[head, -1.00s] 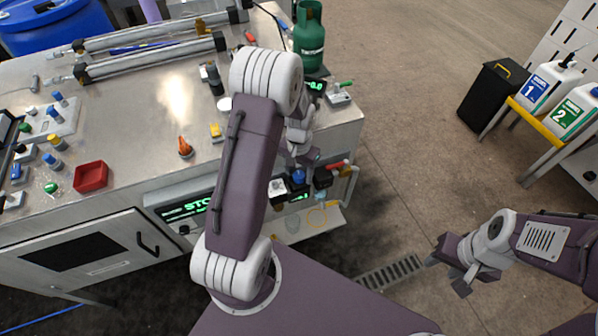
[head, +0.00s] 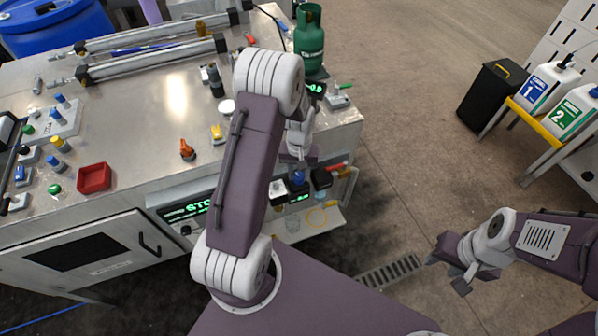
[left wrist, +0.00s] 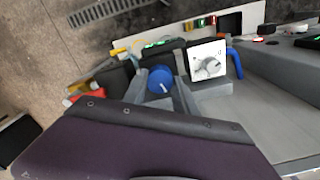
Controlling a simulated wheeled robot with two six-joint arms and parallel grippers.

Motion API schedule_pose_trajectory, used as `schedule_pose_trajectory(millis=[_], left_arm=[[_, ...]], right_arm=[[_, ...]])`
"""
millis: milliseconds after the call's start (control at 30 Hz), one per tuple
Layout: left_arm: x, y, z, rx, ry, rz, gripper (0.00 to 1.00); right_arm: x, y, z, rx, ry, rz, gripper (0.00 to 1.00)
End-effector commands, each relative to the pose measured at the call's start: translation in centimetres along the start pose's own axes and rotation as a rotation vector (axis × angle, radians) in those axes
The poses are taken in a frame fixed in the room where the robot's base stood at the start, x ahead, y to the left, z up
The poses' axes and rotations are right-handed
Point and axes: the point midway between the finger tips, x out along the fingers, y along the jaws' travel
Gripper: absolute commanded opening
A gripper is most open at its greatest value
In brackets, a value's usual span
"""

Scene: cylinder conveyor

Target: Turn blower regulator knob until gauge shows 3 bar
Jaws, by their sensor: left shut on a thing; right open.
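The blue regulator knob (head: 298,179) sits at the low front right end of the bench. It also shows in the left wrist view (left wrist: 160,79), with a pale pointer line on it. My left gripper (head: 298,168) is shut on this knob, with one finger on each side of it. A small green-lit display (head: 300,197) is just below the knob in the head view; its digits are too small to read surely. A white square plate with a grey dial (left wrist: 208,62) stands beside the knob. My right gripper (head: 456,267) is open and empty, over the floor.
A black unit (head: 321,179) and a red-handled part (head: 338,167) stand close right of the knob. A green gas bottle (head: 309,40) stands behind. A red tray (head: 94,178) is on the bench.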

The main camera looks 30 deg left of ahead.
Motion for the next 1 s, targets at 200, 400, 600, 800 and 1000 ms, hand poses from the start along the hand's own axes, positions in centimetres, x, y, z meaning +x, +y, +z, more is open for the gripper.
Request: schedule_pose_trajectory(millis=[200,400,600,800,1000], left_arm=[[-0.20,0.00,-0.13,-0.147,0.003,0.001,0.00],[-0.16,0.00,-0.13,-0.245,0.003,0.001,0.00],[-0.14,0.00,-0.17,-0.296,0.005,0.001,0.00],[-0.13,0.00,-0.20,-0.312,0.006,0.002,0.00],[-0.13,0.00,-0.22,-0.312,0.006,0.002,0.00]], right_arm=[[-0.65,-0.01,-0.07,0.000,0.000,0.000,0.41],[-0.92,-0.02,-0.10,0.000,0.000,0.000,0.41],[-1.04,-0.02,-0.11,0.000,0.000,0.000,0.41],[-1.06,-0.02,-0.11,0.000,0.000,0.000,0.41],[-1.06,-0.02,-0.11,0.000,0.000,0.000,0.41]])
